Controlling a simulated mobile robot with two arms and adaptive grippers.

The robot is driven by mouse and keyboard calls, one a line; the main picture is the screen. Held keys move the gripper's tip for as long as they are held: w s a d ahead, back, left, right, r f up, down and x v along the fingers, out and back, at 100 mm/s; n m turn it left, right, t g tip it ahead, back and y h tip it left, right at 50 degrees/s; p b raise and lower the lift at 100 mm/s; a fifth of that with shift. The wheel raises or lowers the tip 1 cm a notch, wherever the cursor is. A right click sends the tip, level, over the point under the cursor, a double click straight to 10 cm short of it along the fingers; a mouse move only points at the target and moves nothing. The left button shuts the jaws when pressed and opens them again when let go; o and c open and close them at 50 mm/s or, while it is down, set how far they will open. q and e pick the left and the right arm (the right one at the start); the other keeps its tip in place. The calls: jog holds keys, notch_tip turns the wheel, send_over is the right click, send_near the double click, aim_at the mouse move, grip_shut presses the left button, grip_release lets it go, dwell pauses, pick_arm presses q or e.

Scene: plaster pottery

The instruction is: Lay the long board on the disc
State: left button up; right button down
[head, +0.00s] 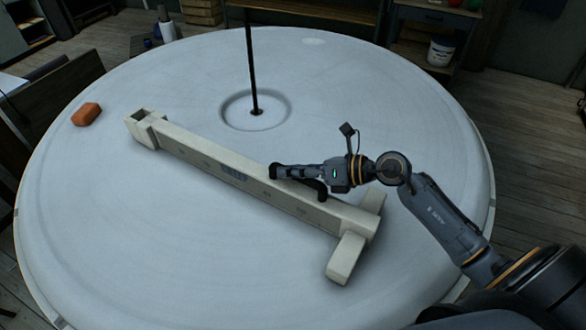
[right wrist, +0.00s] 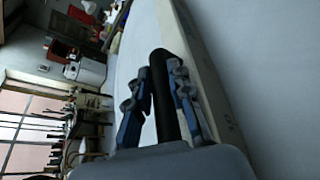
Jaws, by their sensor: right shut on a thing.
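The long board (head: 215,172) is a pale beam with a block at its far left end and a crosspiece (head: 347,258) at its near right end. It lies slantwise over the large white disc (head: 190,80); I cannot tell whether its whole underside touches. My right gripper (head: 298,177) is at the board's right half. In the right wrist view its fingers (right wrist: 158,90) are closed on a black handle (right wrist: 163,85) beside the pale board (right wrist: 203,75). The handle's join to the board is hidden. My left gripper is not in view.
An orange brick (head: 87,114) lies on the disc near its left edge. A thin dark rod (head: 250,55) stands in the disc's central recess, behind the board. A workbench (head: 440,14) and a white bucket (head: 441,51) are beyond the disc. The disc's front left is bare.

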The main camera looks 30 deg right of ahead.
jog(key=shift+r, duration=0.3)
jog(key=c, duration=1.2)
grip_release()
jog(key=shift+o, duration=0.4)
jog(key=shift+s+f, duration=0.2)
jog(key=shift+f, duration=0.2)
jog(key=v, duration=1.2)
jog(key=shift+r, duration=0.3)
